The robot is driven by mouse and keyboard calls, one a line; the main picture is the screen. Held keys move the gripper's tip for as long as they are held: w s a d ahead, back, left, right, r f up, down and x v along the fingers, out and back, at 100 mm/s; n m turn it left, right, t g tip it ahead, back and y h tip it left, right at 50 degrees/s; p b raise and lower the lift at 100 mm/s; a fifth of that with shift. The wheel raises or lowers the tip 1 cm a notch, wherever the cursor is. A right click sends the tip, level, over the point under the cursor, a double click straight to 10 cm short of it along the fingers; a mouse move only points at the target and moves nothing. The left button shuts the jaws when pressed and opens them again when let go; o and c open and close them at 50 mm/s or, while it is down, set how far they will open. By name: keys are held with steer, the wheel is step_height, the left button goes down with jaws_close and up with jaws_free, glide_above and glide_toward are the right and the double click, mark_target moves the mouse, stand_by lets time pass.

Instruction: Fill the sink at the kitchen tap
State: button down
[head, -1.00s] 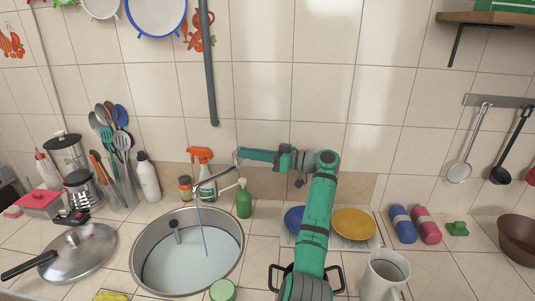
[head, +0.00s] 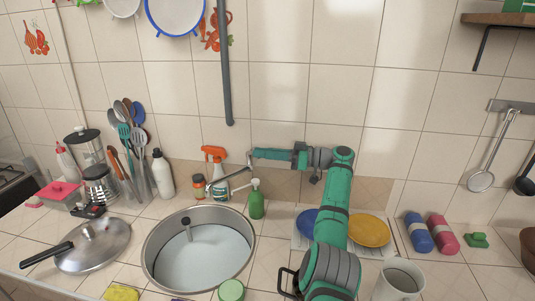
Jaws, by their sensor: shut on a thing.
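The round metal sink (head: 160,262) is set in the tiled counter and holds pale water (head: 205,262). A dark upright piece (head: 186,229) stands inside it near its back. The thin metal tap (head: 228,176) reaches over the back rim of the sink; I see no stream falling from it. My gripper (head: 251,158) is at the end of my green arm, at the top of the tap by the wall. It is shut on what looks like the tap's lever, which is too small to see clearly.
A spray bottle (head: 216,170) and a green soap bottle (head: 256,200) stand close to the tap. A lidded pan (head: 92,245) is left of the sink. A white jug (head: 398,281) and a dish rack with plates (head: 370,231) are to the right.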

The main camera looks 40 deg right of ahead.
steer(key=shift+w+a+f, duration=0.25)
steer(key=shift+a+f, duration=0.1)
steer(key=shift+f, duration=0.05)
steer(key=c, duration=1.9)
jaws_free()
steer(key=shift+o, duration=0.4)
steer(key=shift+w+a, duration=0.1)
steer(key=shift+w, duration=0.1)
steer(key=shift+s+d+r, duration=0.2)
steer(key=shift+s+d, duration=0.3)
steer(key=v, duration=0.6)
steer(key=shift+s+d, duration=0.2)
steer(key=shift+d, duration=0.05)
steer(key=shift+f, duration=0.1)
